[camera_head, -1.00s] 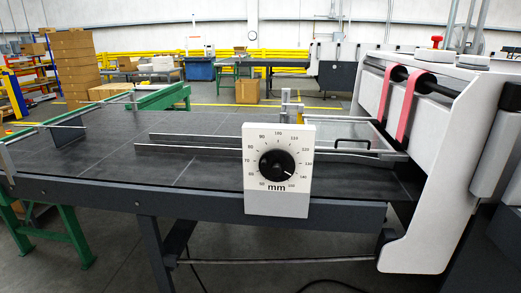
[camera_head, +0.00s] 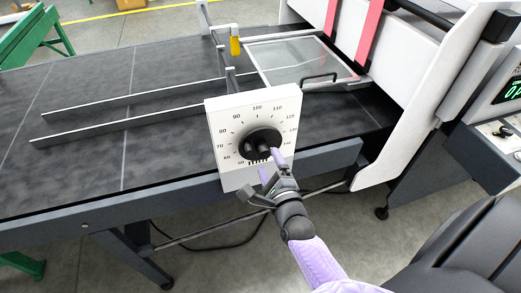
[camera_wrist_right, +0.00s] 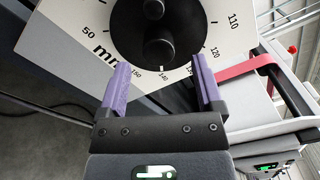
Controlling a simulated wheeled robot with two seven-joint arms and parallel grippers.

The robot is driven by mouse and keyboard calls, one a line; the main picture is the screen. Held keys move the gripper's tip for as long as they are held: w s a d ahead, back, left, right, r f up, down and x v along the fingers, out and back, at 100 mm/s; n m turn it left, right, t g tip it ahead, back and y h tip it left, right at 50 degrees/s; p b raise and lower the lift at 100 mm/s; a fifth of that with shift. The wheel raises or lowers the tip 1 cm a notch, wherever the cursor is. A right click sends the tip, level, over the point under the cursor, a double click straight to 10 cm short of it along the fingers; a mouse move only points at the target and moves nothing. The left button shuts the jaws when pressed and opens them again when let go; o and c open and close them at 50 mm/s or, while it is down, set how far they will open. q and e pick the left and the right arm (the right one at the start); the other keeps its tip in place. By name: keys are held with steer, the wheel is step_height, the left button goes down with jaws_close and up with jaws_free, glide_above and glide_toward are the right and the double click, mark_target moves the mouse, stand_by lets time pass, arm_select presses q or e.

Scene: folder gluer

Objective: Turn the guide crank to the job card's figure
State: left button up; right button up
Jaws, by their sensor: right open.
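The guide crank (camera_head: 258,143) is a black round knob with a small handle, on a white dial plate (camera_head: 222,115) marked in mm at the table's front edge. My right gripper (camera_head: 268,164) is just in front of the crank's lower part and hides some of the scale. In the right wrist view its two purple fingers (camera_wrist_right: 160,85) stand apart, with the crank handle (camera_wrist_right: 158,50) beyond the gap between them; they appear not to touch it. No job card can be made out. My left gripper is not in view.
Two long metal guide rails (camera_head: 130,118) lie on the dark feed table (camera_head: 70,95). A clear panel with a black handle (camera_head: 318,78) is behind the dial. The white machine housing (camera_head: 425,95) with pink belts stands at the right.

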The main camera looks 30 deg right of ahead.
mark_target(265, 156)
steer(key=shift+x, duration=1.95)
jaws_close()
